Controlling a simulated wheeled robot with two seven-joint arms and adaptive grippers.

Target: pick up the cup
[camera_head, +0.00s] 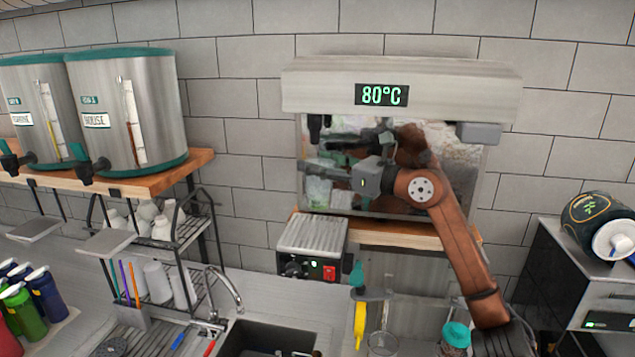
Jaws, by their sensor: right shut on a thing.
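My right arm reaches up from the lower right to the front of the machine with the 80°C display (381,95). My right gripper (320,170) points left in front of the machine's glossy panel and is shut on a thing. I take this to be the cup, but it is hard to make out against the panel's pale reflections. Its outline and its exact hold between the fingers cannot be told. My left gripper is out of view.
Two steel dispensers (127,110) stand on a wooden shelf at the left. A rack of white cups (165,226), a faucet (224,290) and a sink are below. A small steel box with a red switch (312,246) sits under the machine. A black appliance (566,280) stands at the right.

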